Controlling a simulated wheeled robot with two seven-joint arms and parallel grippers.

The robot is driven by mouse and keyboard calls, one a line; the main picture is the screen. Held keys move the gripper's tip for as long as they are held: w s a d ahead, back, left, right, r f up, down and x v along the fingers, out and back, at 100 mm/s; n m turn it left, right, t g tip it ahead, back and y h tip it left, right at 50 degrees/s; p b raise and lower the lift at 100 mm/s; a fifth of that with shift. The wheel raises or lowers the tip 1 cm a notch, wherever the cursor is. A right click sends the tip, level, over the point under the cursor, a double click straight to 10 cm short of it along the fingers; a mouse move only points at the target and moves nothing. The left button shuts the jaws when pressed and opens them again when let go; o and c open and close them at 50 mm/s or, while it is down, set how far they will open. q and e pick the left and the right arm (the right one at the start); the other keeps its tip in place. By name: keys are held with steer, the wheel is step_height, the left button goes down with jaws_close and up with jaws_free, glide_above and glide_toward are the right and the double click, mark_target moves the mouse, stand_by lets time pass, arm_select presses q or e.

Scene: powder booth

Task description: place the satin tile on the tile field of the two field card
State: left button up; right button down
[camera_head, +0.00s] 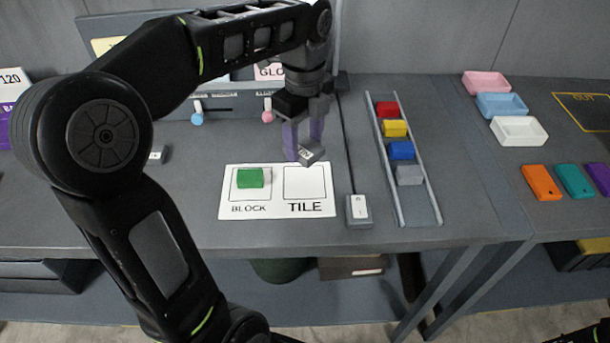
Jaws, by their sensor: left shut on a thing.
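The white two field card (277,212) lies on the grey table. Its left field, marked BLOCK, bears a green block (250,178). Its right field, the tile field (305,184) marked TILE, is empty. My left gripper (303,150), with purple fingers, is shut on a small grey tile with a pale marked face, the satin tile (313,154). The tile is tilted and seems held above the card's back edge, over the far side of the tile field. Its marking is too small to read. My right gripper is not in view.
A switch box (358,209) stands just right of the card. A railed rack (403,152) holds red, yellow, blue and grey blocks. Another small grey piece (158,155) lies at the left. Pink, blue and white trays (519,131) stand on the right table. A panel with knobs stands behind.

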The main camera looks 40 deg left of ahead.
arm_select(q)
glide_above(304, 182)
steer(key=shift+f, duration=2.4)
steer(key=shift+f, duration=1.85)
steer(key=shift+f, duration=0.1)
steer(key=o, duration=1.4)
